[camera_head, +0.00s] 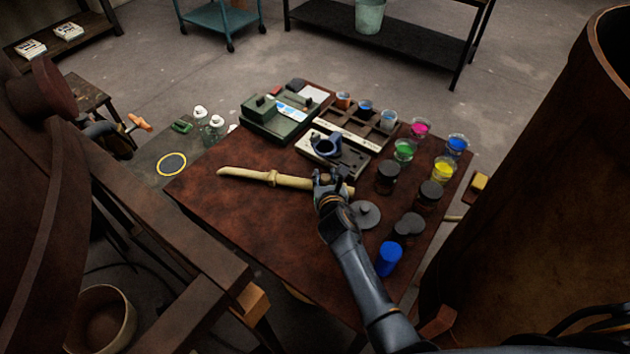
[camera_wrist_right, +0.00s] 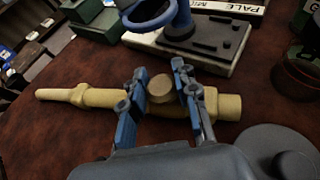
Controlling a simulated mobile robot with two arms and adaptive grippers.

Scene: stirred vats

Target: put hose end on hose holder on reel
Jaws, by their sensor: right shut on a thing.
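A pale yellow pipe-like piece with a tapered nozzle and a round knob (camera_head: 240,174), which looks like the hose end, lies along the brown table. It also shows in the right wrist view (camera_wrist_right: 100,98), nozzle to the left and wide end to the right. My right gripper (camera_head: 328,180) is shut on it from above; its blue fingers (camera_wrist_right: 160,100) sit on either side of the knob. I cannot tell whether the piece is lifted off the table. No hose reel or hose holder can be made out for sure. My left gripper is not in view.
On the brown table (camera_head: 215,205) stand a grey base with a blue ring (camera_head: 325,145), a green case (camera_head: 285,115), a compartment tray (camera_head: 360,125), several paint jars (camera_head: 443,170), dark-lidded jars and a blue cylinder (camera_head: 389,259). Rusty vats flank the table.

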